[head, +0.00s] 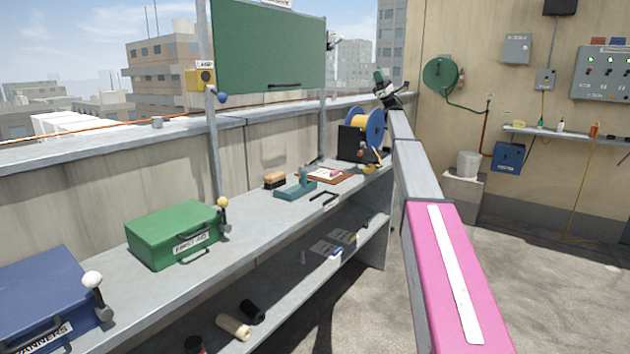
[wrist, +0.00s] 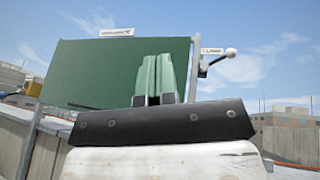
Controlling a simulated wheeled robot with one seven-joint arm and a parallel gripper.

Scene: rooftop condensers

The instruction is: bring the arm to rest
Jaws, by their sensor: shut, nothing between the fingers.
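My arm (head: 450,270), pink and grey, reaches forward from the lower right in the head view, past the far end of the workbench. My gripper (head: 379,77) is at its far end, raised near the parapet top and small in that view. In the wrist view my gripper (wrist: 158,62) shows two green fingers pressed together, pointing up, with nothing between them. Behind the fingers is the green hinged panel (wrist: 85,72), which also shows in the head view (head: 268,45). I cannot tell how far the fingers are from it.
The bench (head: 170,283) holds a blue case (head: 40,300), a green first aid box (head: 172,235), a teal tool (head: 296,187) and a cable reel (head: 370,124). A lamp switch box (head: 201,79) is on the post. Open floor (head: 540,280) lies right of my arm.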

